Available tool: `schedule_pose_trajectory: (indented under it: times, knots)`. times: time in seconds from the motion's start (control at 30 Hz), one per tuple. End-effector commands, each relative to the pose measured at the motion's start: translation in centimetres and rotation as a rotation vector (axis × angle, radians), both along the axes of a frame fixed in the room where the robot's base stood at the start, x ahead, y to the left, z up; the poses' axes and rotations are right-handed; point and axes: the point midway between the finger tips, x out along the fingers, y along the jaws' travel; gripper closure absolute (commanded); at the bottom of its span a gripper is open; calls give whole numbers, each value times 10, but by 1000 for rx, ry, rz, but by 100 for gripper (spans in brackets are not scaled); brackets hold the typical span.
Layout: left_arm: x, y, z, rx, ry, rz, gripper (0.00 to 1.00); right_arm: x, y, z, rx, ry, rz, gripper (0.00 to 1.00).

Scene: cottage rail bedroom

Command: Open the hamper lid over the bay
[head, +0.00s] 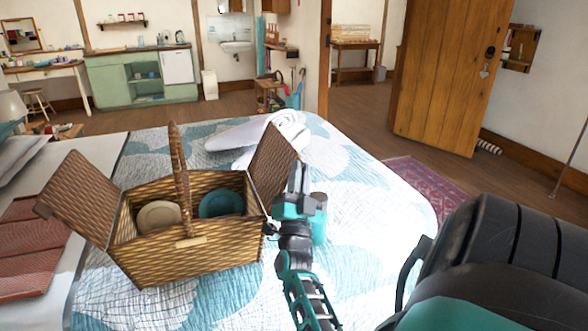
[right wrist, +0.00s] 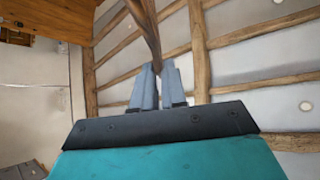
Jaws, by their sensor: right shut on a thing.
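The wicker hamper (head: 190,257) stands on the bed with its arched handle (head: 181,170) upright. Its left lid (head: 80,198) is swung up and leans outward to the left. Its right lid (head: 270,160) is also raised, tilted to the right, so both bays are uncovered. A cream plate (head: 158,216) shows in the left bay and a teal plate (head: 221,203) in the right bay. My right gripper (head: 298,178) is at the outer edge of the right lid, shut on it.
A red folded cloth (head: 28,250) lies left of the hamper. The bed is clear on the right; a wooden door (head: 443,80) stands beyond.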

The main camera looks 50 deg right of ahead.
Motion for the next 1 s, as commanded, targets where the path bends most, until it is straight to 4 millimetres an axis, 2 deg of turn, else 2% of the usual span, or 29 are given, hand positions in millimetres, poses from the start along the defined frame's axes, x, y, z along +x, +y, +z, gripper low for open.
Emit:
schedule_pose_trajectory:
  times: [0.43,0.47,0.67,1.0]
  knots:
    - [0,1,-2,1,3,1,6,0,-1,-2,9,-1,1,100]
    - [0,1,-2,1,3,1,6,0,-1,-2,9,-1,1,85]
    - [0,1,-2,2,3,2,6,0,-1,-2,8,-2,1,67]
    - [0,1,-2,1,4,2,6,0,-1,-1,5,-2,0,67]
